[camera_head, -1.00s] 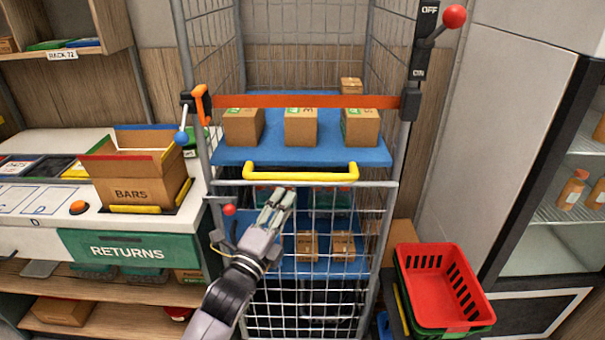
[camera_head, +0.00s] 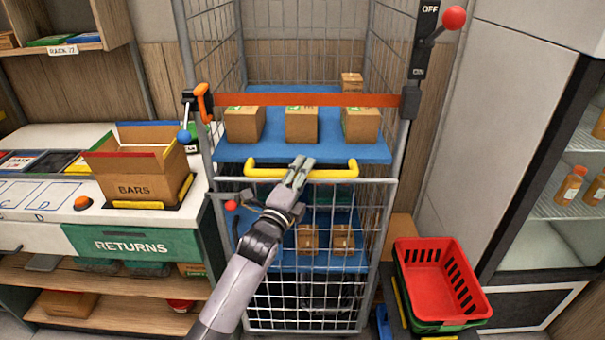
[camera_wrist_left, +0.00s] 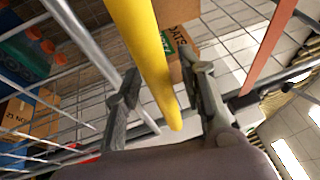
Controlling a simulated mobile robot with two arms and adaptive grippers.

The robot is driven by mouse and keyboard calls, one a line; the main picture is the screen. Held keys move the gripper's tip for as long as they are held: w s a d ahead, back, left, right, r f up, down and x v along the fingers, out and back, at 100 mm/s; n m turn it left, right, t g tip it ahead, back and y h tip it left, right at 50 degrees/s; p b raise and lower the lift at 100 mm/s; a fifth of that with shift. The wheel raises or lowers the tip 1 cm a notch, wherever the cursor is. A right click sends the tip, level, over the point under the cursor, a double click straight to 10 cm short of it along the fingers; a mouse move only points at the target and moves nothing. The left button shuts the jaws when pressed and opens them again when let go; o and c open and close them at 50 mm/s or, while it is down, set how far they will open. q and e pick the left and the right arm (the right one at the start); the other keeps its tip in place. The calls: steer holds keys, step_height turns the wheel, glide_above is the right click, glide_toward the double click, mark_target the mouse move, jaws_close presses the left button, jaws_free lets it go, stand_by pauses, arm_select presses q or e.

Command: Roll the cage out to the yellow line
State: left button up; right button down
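The wire roll cage (camera_head: 390,225) stands against the back wall, with boxes on its blue shelves. A yellow handle (camera_head: 262,173) runs across its front. My left gripper (camera_head: 298,165) is at the middle of this handle. In the left wrist view, the yellow handle (camera_wrist_left: 148,50) passes between the two spread fingers of my left gripper (camera_wrist_left: 160,68), with gaps visible beside it. An orange-red strap (camera_head: 300,100) spans the cage front above the handle. I see no yellow line on the floor. My right gripper is out of view.
A red-knobbed ON/OFF lever (camera_head: 440,32) is at the cage's upper right. A blue-knobbed lever (camera_head: 185,130) is at its left post. The returns counter (camera_head: 40,236) stands left. Red and green baskets (camera_head: 440,285) stand close on the right, beside a glass-fronted cooler (camera_head: 540,205).

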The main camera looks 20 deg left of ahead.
arm_select(q)
jaws_close()
stand_by(0.7)
